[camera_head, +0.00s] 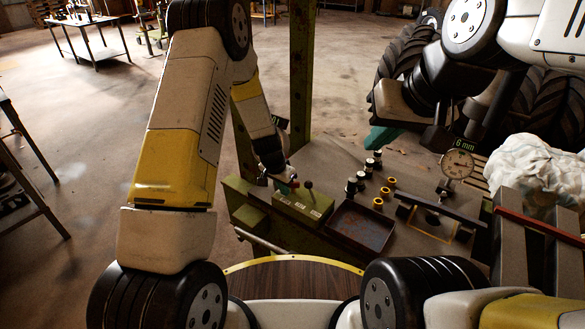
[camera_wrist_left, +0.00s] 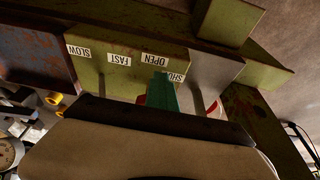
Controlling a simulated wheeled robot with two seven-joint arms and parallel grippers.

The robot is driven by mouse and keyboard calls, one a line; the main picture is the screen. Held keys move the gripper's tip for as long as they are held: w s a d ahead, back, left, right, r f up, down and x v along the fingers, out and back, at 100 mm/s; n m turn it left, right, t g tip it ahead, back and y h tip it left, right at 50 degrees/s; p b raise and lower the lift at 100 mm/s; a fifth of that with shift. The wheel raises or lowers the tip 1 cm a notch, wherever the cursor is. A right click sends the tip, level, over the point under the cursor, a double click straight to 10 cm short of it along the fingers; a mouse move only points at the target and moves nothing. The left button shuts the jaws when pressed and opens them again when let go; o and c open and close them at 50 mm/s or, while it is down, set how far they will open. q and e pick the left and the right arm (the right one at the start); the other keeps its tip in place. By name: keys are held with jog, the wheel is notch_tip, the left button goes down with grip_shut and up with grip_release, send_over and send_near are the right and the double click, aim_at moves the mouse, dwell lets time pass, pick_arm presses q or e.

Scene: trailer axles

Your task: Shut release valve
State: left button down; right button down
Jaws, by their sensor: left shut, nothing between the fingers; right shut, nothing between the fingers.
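The green valve box (camera_head: 302,207) stands at the bench's left end. In the left wrist view its face (camera_wrist_left: 125,75) carries the labels SLOW, FAST, OPEN and a partly covered SHUT (camera_wrist_left: 176,77). Two thin stalks stand before the face: one near FAST (camera_wrist_left: 101,84), one beside SHUT (camera_wrist_left: 197,95). Red shows by the latter. A dark red knob (camera_head: 308,184) tops one lever. My left gripper (camera_head: 288,178) is shut and empty at the box's left end; its green finger (camera_wrist_left: 162,93) appears between OPEN and SHUT. Contact cannot be told. My right gripper (camera_head: 381,138) is shut and empty above the bench's back.
A dark tray (camera_head: 361,228) lies right of the valve box, with several black and brass pieces (camera_head: 378,203) beyond it. A dial gauge (camera_head: 457,164) stands further right. A green post (camera_head: 302,75) rises behind the box. Large tyres (camera_head: 552,108) stand at the back right.

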pick_arm(q)
jog(key=shift+w+a, duration=0.1)
jog(key=shift+w, duration=0.1)
jog(key=shift+w+a, duration=0.2)
jog(key=shift+w, duration=0.25)
dwell(0.3)
jog(key=shift+w+a, duration=0.15)
jog(key=shift+w, duration=0.45)
jog(key=shift+s+r, duration=0.1)
jog(key=shift+s, duration=0.55)
jog(key=shift+r, duration=2.9)
